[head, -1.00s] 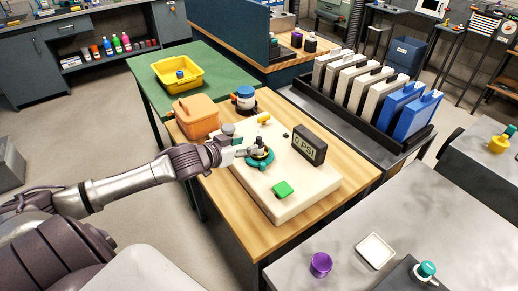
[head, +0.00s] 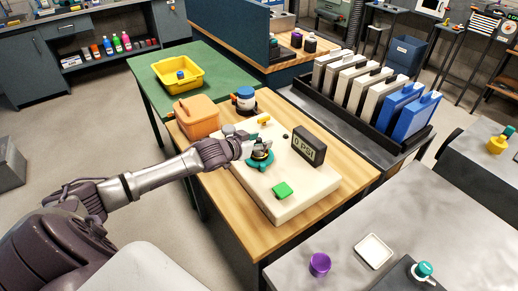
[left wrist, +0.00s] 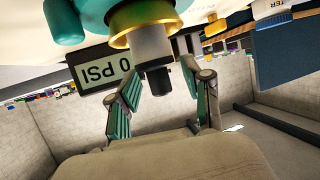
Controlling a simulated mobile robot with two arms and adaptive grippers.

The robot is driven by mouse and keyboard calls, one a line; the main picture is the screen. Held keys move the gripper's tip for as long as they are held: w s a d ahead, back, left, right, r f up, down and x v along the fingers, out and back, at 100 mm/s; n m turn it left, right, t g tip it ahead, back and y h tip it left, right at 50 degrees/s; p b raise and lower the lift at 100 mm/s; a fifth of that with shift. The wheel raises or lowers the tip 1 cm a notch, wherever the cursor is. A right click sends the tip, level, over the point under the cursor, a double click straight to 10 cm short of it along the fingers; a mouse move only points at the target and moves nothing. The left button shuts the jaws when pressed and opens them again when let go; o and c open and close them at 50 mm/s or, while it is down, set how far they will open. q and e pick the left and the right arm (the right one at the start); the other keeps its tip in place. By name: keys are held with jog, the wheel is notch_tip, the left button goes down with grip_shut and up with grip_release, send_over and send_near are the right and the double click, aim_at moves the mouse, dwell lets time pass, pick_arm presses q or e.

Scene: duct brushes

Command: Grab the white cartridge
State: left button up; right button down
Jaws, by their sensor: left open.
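Several off-white cartridges with dark handles (head: 364,92) stand upright in a black rack (head: 393,153) at the upper right of the head view. My left gripper (head: 264,147) is far from them, at a teal fitting (head: 260,163) on a white slab. In the left wrist view, the open fingers of the left gripper (left wrist: 160,82) stand on either side of a black stem (left wrist: 154,58) under a brass ring (left wrist: 142,24). I cannot tell whether they touch it. My right gripper is in neither view.
Blue cartridges (head: 406,114) share the rack. A grey table (head: 340,215) with a purple cup (head: 320,264) is at front right.

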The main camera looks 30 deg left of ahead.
pick_arm(q)
grip_shut()
dwell(0.3)
